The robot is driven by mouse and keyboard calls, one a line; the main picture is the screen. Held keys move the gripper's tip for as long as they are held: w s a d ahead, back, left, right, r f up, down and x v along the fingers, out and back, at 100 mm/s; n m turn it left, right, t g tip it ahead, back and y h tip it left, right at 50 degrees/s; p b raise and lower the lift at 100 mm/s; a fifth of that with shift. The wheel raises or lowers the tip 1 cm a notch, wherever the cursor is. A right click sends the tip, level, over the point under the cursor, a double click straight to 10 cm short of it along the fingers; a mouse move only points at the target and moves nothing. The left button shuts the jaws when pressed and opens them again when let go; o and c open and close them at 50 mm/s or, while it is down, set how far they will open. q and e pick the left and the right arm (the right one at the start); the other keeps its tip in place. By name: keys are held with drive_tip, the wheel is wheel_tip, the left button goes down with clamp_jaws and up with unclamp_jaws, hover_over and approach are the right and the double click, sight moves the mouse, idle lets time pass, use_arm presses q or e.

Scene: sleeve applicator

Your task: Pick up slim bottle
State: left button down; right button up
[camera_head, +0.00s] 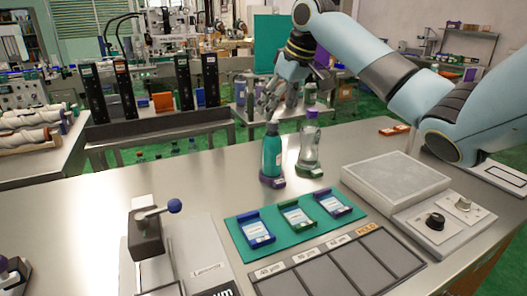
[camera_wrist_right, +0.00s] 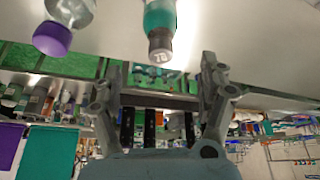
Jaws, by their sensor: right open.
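A slender teal bottle (camera_head: 272,153) with a dark cap stands upright on a purple-edged base on the steel table. Beside it on the right, a clear bottle (camera_head: 309,147) with a purple cap stands on a green base. I cannot tell for sure which one is the slim bottle. My right gripper (camera_head: 275,97) is open and empty, behind and above the teal bottle's cap, apart from it. In the right wrist view, upside down, the teal bottle (camera_wrist_right: 160,17) lies beyond the open fingers (camera_wrist_right: 165,78), and the clear bottle (camera_wrist_right: 73,10) is at upper left. My left gripper is out of view.
A green mat (camera_head: 283,240) with blue, green and purple trays lies in front of the bottles. A grey platform (camera_head: 395,185) and a knobbed control box (camera_head: 440,223) stand at right. A lever press (camera_head: 148,235) stands front left. The table's left middle is clear.

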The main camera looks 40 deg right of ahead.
sight(273, 121)
drive_tip(key=x, duration=0.4)
drive_tip(key=shift+w+f, duration=0.2)
drive_tip(key=shift+f, duration=0.15)
drive_tip(key=x, duration=0.5)
drive_tip(key=shift+s+f, duration=0.1)
drive_tip(key=shift+f, duration=0.15)
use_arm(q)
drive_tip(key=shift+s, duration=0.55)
use_arm(e)
drive_tip(key=c, duration=0.4)
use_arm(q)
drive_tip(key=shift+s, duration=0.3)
use_arm(e)
clamp_jaws()
